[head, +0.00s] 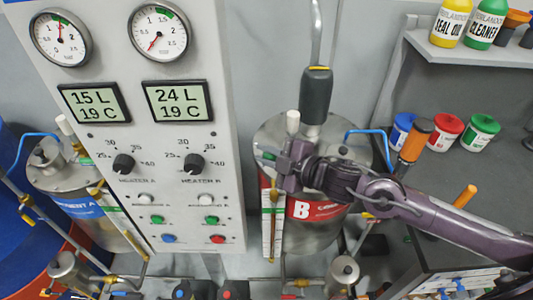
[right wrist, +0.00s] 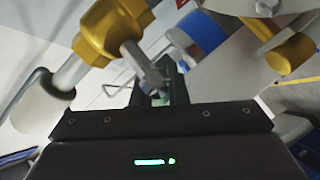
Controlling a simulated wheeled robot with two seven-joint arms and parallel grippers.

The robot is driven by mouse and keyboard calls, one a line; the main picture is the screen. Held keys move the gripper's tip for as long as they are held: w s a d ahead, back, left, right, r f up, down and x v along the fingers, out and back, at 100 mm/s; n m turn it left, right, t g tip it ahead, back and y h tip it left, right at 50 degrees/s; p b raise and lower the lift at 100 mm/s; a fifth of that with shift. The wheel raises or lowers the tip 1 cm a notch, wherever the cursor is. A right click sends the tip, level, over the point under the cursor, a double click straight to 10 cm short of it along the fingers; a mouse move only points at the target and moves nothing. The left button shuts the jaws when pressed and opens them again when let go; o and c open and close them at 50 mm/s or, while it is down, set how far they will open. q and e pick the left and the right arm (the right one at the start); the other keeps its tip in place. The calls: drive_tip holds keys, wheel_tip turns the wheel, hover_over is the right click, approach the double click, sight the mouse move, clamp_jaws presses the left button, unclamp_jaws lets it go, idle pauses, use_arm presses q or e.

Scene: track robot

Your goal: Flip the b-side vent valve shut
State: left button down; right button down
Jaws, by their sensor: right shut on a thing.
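The B tank (head: 318,232) is a steel drum with a red label marked B. Its vent valve shows a white cap (head: 293,122) on top in the head view. In the right wrist view I see the valve's brass body (right wrist: 108,30), the white cap (right wrist: 42,104) and a grey lever (right wrist: 146,72). My right gripper (head: 284,168) is at the tank's top, just below the cap. In the right wrist view the gripper (right wrist: 160,98) is shut on the lever, with a bit of green between the fingers. The fingers hide the lever's end. My left gripper is not in view.
A panel with gauges, displays and knobs (head: 194,163) stands left of the B tank. A dark-handled pipe (head: 316,95) rises behind the valve. A blue bent tube (head: 368,134) is close on the right. The A tank (head: 85,205) stands at left.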

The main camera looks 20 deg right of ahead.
drive_tip(key=shift+n+g+h+p, duration=0.4)
drive_tip(key=shift+h+p, duration=0.2)
drive_tip(key=shift+p, duration=0.5)
drive_tip(key=shift+f+h+p, duration=0.35)
drive_tip(key=shift+f+h, duration=0.05)
drive_tip(key=shift+f, duration=0.2)
drive_tip(key=shift+f+n+g, duration=0.2)
drive_tip(key=shift+n+g, duration=0.1)
drive_tip(key=c, duration=1.4)
unclamp_jaws()
drive_tip(key=shift+c, duration=0.2)
drive_tip(key=b+v, duration=0.2)
drive_tip(key=v, duration=0.5)
drive_tip(key=shift+s+r, duration=0.2)
drive_tip(key=shift+s, duration=0.15)
